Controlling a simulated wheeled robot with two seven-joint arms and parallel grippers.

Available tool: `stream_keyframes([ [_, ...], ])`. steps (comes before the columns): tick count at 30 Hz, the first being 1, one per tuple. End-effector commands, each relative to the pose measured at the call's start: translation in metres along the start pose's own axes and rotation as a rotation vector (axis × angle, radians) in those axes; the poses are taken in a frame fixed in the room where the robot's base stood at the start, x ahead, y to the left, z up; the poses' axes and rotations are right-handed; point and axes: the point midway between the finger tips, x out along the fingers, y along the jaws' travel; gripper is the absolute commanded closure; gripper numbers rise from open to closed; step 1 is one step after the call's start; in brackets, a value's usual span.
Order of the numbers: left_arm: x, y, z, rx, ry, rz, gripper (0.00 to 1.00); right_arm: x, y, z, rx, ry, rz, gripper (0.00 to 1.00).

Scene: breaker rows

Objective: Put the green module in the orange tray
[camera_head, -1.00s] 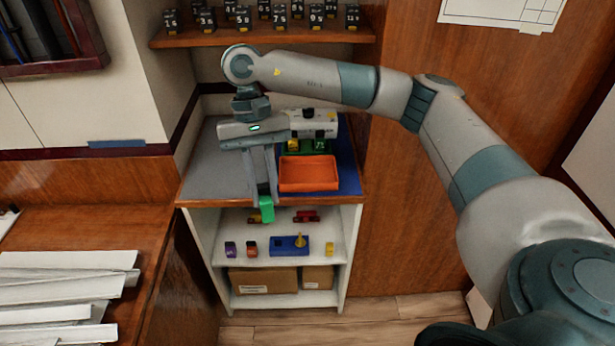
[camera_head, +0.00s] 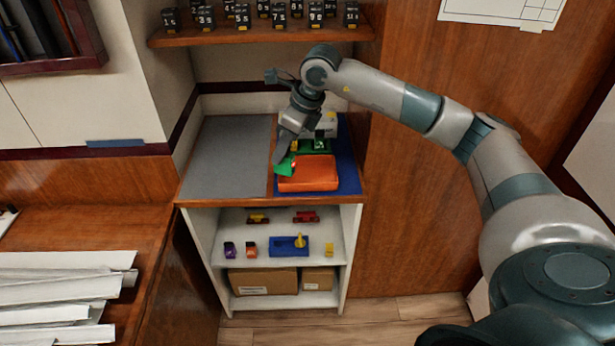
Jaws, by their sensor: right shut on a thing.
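The green module (camera_head: 285,167) is at the left edge of the orange tray (camera_head: 310,178), seen over its back left corner. My right gripper (camera_head: 282,158) is shut on the green module and comes down tilted from the upper right. The tray sits on the blue mat at the right of the shelf unit's top. I cannot tell whether the module touches the tray. My left gripper is not in view.
A green item (camera_head: 315,146) and a pale device (camera_head: 325,127) stand behind the tray. The grey mat (camera_head: 228,155) to the left is clear. A blue block (camera_head: 289,246) and several small coloured modules sit on the shelf below. Black numbered blocks line the upper shelf.

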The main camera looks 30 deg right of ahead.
Motion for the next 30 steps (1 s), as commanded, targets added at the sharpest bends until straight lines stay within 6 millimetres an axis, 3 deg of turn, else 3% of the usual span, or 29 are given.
stream_keyframes([
  [16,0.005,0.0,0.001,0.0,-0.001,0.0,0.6,-0.009,-0.091,-0.017,0.949,0.001,-0.394,1.0],
  [21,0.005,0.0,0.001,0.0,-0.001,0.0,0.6,-0.012,-0.105,-0.021,1.083,0.002,-0.449,1.0],
  [30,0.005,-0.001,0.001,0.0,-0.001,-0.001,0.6,-0.013,-0.107,-0.022,1.107,0.002,-0.458,1.0],
])
